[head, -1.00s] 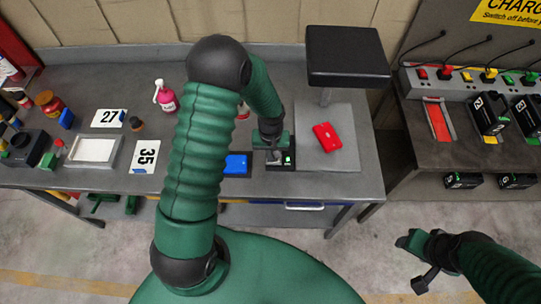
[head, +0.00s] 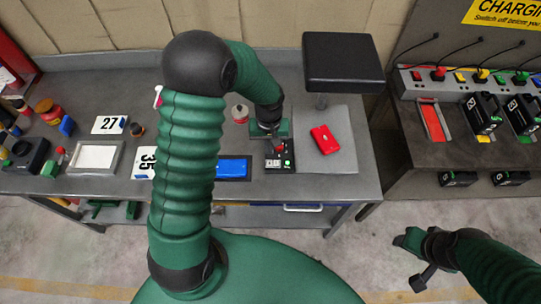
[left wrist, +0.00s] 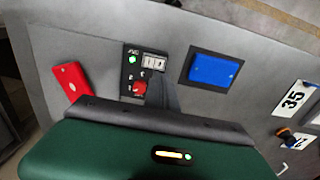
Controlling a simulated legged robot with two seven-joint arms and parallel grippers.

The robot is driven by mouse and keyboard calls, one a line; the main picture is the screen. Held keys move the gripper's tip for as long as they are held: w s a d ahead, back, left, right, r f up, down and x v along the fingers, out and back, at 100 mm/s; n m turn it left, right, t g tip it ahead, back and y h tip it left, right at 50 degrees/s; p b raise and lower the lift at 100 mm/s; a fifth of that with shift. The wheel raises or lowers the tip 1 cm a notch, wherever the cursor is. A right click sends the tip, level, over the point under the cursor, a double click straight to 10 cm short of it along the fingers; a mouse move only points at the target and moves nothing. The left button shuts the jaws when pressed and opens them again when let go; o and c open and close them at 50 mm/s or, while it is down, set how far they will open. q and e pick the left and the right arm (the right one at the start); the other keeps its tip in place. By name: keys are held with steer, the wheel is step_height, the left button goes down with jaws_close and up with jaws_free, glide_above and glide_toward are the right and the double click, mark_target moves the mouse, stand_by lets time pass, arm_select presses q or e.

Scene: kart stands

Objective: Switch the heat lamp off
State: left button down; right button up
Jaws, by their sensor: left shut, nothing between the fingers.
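The heat lamp (head: 343,62) is a black rectangular head on a post above a grey plate; its underside is hidden, so I cannot see any glow. A small black control box (head: 279,161) stands on the bench left of the plate. In the left wrist view the control box (left wrist: 131,76) shows a lit green light, a white panel and a red knob or button. My left gripper (head: 268,134) is shut and empty, just behind and above the box; contact is unclear. My right gripper (head: 412,258) hangs over the floor at the lower right, its jaw state unclear.
A red block (head: 325,139) lies on the grey plate (head: 345,158). A blue block (head: 233,168) lies left of the control box. Bottles and number cards (head: 109,125) fill the bench's left. A charging bench (head: 465,155) stands at right, across a gap.

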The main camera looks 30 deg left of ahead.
arm_select(q)
steer(key=r, duration=0.5)
steer(key=shift+w+a, duration=0.2)
steer(key=shift+a, duration=0.05)
steer(key=shift+s, duration=0.15)
steer(key=s+d+f+m+t+b, duration=0.2)
steer(key=s+d+f+m+b, duration=0.3)
steer(key=s, duration=0.5)
steer(key=d+m+b, duration=0.1)
steer(key=d+b, duration=0.1)
steer(key=b, duration=0.1)
steer(key=shift+s+r, duration=0.1)
steer(key=shift+s, duration=0.05)
steer(key=shift+d, duration=0.25)
